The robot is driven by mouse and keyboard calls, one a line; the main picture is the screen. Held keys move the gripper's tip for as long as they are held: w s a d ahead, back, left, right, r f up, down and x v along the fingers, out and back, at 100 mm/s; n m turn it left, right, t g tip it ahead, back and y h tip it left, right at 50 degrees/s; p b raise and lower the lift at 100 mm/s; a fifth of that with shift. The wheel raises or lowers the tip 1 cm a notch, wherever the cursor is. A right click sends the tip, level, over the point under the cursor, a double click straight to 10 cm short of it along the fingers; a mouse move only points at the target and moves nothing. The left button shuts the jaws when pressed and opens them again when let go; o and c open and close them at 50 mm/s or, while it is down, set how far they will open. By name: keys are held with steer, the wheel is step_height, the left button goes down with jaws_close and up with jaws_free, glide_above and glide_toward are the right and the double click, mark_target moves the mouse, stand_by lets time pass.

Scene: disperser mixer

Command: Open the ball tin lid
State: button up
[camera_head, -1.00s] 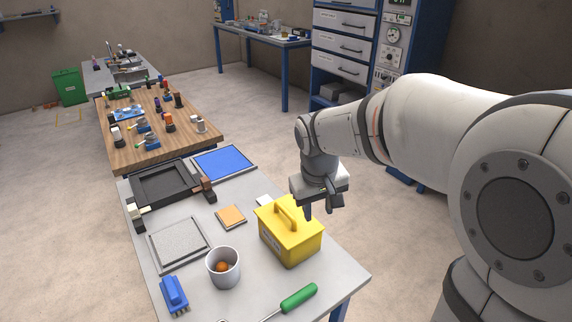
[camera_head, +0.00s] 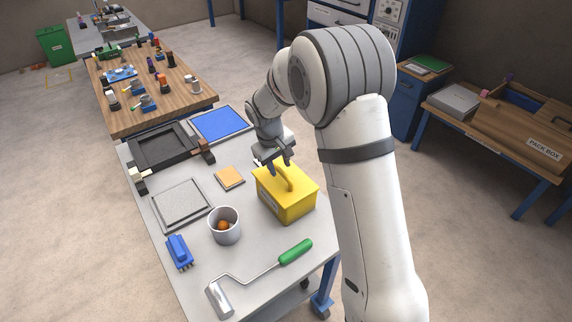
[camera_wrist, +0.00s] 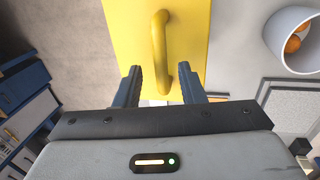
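The yellow ball tin (camera_head: 287,205) stands on the grey table with its lid (camera_head: 300,181) on. The lid has an arched yellow handle (camera_head: 288,179), which also shows in the wrist view (camera_wrist: 159,42). My gripper (camera_head: 277,168) is over the back edge of the lid, by the handle's far end. In the wrist view my gripper (camera_wrist: 159,72) is open and empty, its fingers on either side of the handle's near end. I cannot tell how far the fingertips are above the lid.
A white cup (camera_head: 226,238) holding orange balls stands left of the tin. A paint roller (camera_head: 257,275) with a green handle lies in front. A blue brush (camera_head: 179,250), an orange pad (camera_head: 229,177) and a black tray (camera_head: 160,150) lie further left and back.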

steer(key=shift+w+d+f, duration=0.1)
steer(key=shift+d+f, duration=0.05)
steer(key=shift+f, duration=0.5)
jaws_close()
